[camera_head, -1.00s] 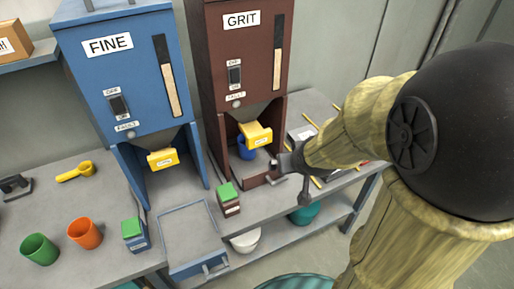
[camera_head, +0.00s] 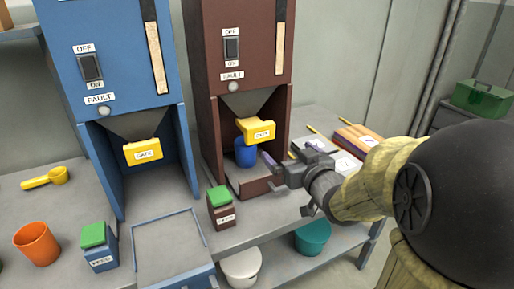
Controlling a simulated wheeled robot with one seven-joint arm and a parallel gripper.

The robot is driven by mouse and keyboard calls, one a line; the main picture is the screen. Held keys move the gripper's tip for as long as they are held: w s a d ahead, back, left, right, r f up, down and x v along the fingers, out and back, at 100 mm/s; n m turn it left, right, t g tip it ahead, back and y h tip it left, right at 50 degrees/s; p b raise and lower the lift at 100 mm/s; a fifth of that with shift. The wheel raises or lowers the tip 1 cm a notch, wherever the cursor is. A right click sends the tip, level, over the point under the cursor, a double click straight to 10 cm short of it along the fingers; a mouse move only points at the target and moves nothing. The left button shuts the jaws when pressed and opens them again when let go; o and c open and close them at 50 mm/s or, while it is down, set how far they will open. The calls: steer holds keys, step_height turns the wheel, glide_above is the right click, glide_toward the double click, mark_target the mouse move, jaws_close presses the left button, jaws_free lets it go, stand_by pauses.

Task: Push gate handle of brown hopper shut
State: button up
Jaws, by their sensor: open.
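The brown hopper (camera_head: 208,110) stands right of centre with a switch and fault lamp on its front. Its yellow gate handle (camera_head: 255,130) sticks out below the funnel. A blue cup (camera_head: 246,153) stands under that handle inside the hopper's bay. My gripper (camera_head: 268,165) is at the right of the bay opening, lower than the handle and to its right. It is open and seems to hold nothing; the fingertips are small in view. I see no contact between it and the handle.
A blue hopper (camera_head: 88,120) with its own yellow gate handle (camera_head: 142,151) stands left. A brown box with a green lid (camera_head: 221,208) sits in front of the brown hopper. An orange cup (camera_head: 37,243) and a blue box with a green lid (camera_head: 99,247) are front left.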

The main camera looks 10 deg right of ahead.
steer(key=shift+s+a+f+n+t+y+b, duration=0.15)
steer(key=shift+a+f+n+t+y+b, duration=0.25)
steer(key=shift+f+t+y+b, duration=0.5)
steer(key=shift+w+r+g+p, duration=0.2)
steer(key=shift+r+g+p, duration=0.15)
steer(key=shift+p, duration=0.2)
steer(key=w+p, duration=0.1)
steer(key=p, duration=0.3)
steer(key=shift+w+a+r, duration=0.1)
steer(key=shift+w+a, duration=0.05)
steer(key=shift+w+p, duration=0.1)
steer(key=shift+p, duration=0.4)
steer(key=w+p, duration=0.1)
steer(key=p, duration=0.4)
steer(key=shift+a+p, duration=0.15)
steer(key=shift+p, duration=0.25)
